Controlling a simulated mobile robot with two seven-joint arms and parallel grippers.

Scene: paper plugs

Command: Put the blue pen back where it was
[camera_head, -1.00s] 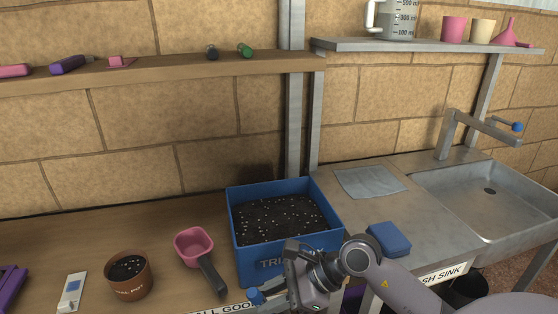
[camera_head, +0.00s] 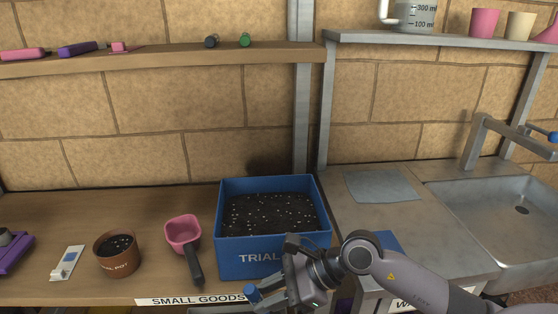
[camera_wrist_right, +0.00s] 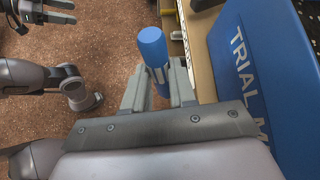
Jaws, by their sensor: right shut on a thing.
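The blue pen (camera_wrist_right: 152,45) is a thick blue cylinder with a rounded end, seen in the right wrist view. My right gripper (camera_wrist_right: 160,85) is shut on it. In the head view the pen's blue end (camera_head: 251,291) shows at my right gripper (camera_head: 268,292), low in front of the blue tray and near the bench's front edge. My left gripper (camera_wrist_right: 62,11) shows at the top left of the right wrist view, with its fingers apart and nothing between them. It is not in the head view.
A wooden shelf (camera_head: 160,58) holds a dark round-ended item (camera_head: 211,41), a green one (camera_head: 245,40), and pink and purple items. The blue tray (camera_head: 235,262) of soil, pink scoop (camera_head: 183,231) and brown pot (camera_head: 118,262) stand on the bench. A sink (camera_head: 500,215) is at right.

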